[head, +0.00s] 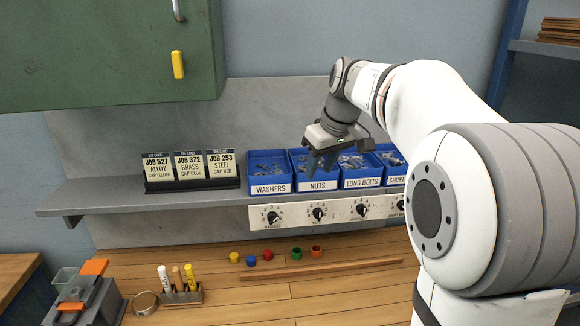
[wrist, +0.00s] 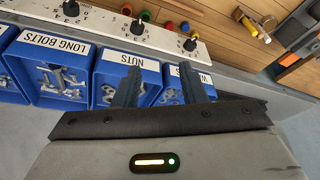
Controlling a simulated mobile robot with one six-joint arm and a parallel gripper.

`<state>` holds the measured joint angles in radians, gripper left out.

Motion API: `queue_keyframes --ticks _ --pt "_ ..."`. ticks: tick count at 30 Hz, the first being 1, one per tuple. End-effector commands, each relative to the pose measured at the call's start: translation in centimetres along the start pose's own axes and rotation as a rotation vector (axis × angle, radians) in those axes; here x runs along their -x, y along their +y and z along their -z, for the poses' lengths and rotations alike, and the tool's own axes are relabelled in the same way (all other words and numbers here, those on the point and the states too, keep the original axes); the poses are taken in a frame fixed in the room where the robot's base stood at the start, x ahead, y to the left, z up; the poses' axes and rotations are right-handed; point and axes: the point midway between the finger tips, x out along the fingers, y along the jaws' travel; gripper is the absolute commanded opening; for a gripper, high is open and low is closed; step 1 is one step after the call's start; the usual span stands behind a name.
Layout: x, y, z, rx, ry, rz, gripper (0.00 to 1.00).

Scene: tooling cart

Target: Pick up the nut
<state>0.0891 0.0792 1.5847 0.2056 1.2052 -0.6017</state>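The nuts sit in a blue bin (head: 318,187) labelled NUTS, in the row on the shelf; this bin also shows in the wrist view (wrist: 118,58). A few grey nuts (wrist: 107,93) show inside it; most are hidden by my gripper. My gripper (head: 322,163) points down at the NUTS bin. In the wrist view my gripper (wrist: 162,72) has its two dark fingers spread wide, with no part seen held between them. One finger overlaps the NUTS bin and the other overlaps the washers bin side. I cannot tell how far the fingertips are from the nuts.
The washers bin (head: 270,188) stands left of the nuts, the long bolts bin (head: 361,182) right, with another bin beyond. A knob panel (head: 340,211) runs below the shelf. Job cards (head: 190,184) stand at left. Coloured caps (head: 267,255) lie on the wooden bench. A green cabinet (head: 100,60) hangs above left.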

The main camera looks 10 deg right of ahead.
Motion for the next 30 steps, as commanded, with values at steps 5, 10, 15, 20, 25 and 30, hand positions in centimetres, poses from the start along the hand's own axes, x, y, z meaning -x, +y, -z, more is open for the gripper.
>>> queue_keyframes --ticks 5,10,15,20,25,30 --pt "-0.5 3.9 5.5 0.130 0.029 0.041 0.38" --pt "-0.8 5.6 7.7 0.202 0.048 0.059 0.38" --pt "-2.0 5.8 8.2 0.221 0.052 0.066 0.38" --pt "-3.7 5.6 8.3 0.221 0.052 0.066 0.38" --pt "-6.0 5.3 8.2 0.220 0.050 0.066 0.38" --pt "-8.2 5.2 8.2 0.220 0.051 0.065 0.38"
